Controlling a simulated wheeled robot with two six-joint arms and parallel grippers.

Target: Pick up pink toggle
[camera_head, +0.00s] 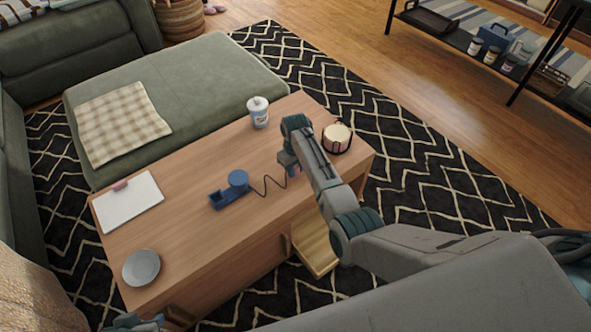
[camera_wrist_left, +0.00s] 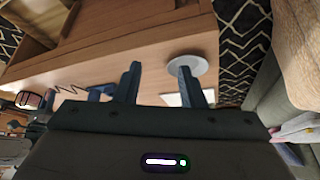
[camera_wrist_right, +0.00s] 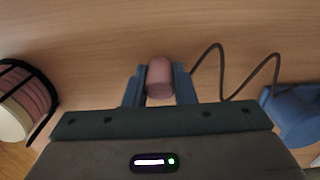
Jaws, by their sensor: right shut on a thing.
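The pink toggle (camera_wrist_right: 160,78) is a small rounded pink cylinder, held between the two fingers of my right gripper (camera_wrist_right: 160,70) in the right wrist view. In the head view my right gripper (camera_head: 290,163) is over the wooden table, and only a bit of pink shows below it. A dark wavy cord leads from beside the toggle to a blue device (camera_head: 232,190) on the table. It also shows in the right wrist view (camera_wrist_right: 292,112). My left gripper (camera_wrist_left: 158,84) is open and empty in the left wrist view, near the plate end of the table.
The wooden table (camera_head: 190,240) also holds a clipboard (camera_head: 128,203), a grey plate (camera_head: 141,267), a white lidded jar (camera_head: 258,112) and a candle in a dark wire holder (camera_head: 336,139), close beside my right gripper. A drawer (camera_head: 318,248) stands open at the front.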

